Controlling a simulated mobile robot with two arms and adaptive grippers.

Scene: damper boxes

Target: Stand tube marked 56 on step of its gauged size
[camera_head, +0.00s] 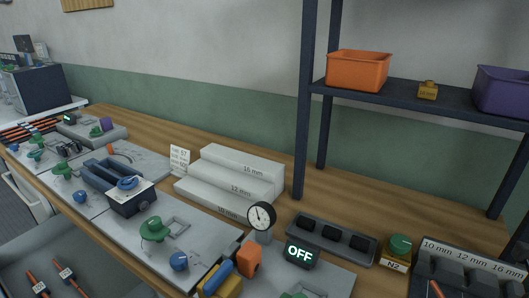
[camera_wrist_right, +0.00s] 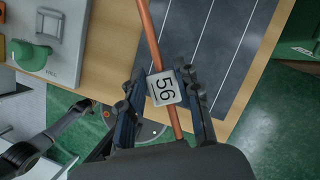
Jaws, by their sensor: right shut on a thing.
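In the right wrist view my right gripper (camera_wrist_right: 165,92) is shut on a thin orange tube (camera_wrist_right: 149,35). The tube carries a white tag (camera_wrist_right: 163,88) marked 56, lying between the fingers. The tube's lower end is partly hidden by the gripper. In the head view a white stepped block (camera_head: 232,182) stands at the back of the bench. A dial gauge (camera_head: 262,217) stands in front of the block. Neither gripper shows clearly in the head view.
A dark bin labelled 10, 12 and 16 mm (camera_head: 470,262) is at far right. Tagged tubes (camera_head: 65,273) lie lower left. Shelf posts (camera_head: 303,110) rise behind.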

